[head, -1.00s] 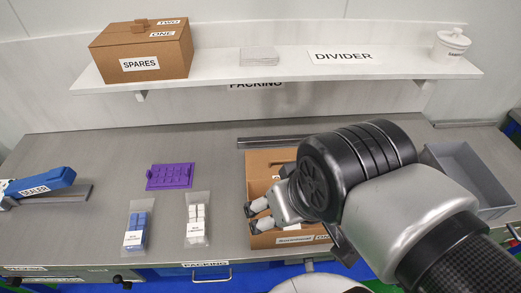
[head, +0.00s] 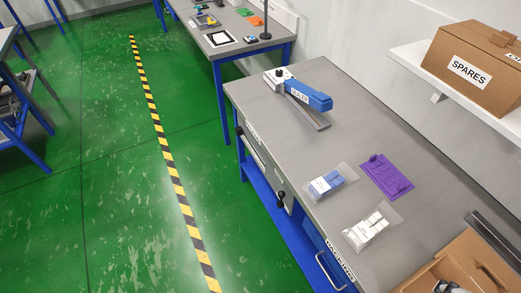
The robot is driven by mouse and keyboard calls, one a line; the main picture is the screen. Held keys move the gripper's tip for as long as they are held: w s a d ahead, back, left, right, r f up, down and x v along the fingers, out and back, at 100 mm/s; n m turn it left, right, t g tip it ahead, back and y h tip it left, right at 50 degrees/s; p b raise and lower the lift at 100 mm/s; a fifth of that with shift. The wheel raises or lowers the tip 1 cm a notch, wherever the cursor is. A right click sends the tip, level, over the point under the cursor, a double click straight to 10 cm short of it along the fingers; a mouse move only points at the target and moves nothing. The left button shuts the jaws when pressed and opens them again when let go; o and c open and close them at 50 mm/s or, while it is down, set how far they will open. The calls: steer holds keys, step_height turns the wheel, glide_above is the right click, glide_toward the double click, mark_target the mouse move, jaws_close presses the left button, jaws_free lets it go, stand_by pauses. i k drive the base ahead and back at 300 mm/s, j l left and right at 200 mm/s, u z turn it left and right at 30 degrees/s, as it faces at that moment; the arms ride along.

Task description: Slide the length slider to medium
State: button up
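I cannot make out a part marked as a length slider in the head view. The blue and grey sealer (head: 308,94) stands on the grey bench, with its arm slanting to the right. Black knobs (head: 280,198) stick out from the bench's front edge.
The grey bench (head: 262,98) also holds a purple tray (head: 387,177), two bagged packs (head: 333,182) and an open cardboard box (head: 482,252). A spares box (head: 470,70) sits on the shelf. A farther table (head: 222,48) carries small items.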

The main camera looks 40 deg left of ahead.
mark_target(239, 130)
steer(key=u, duration=1.7)
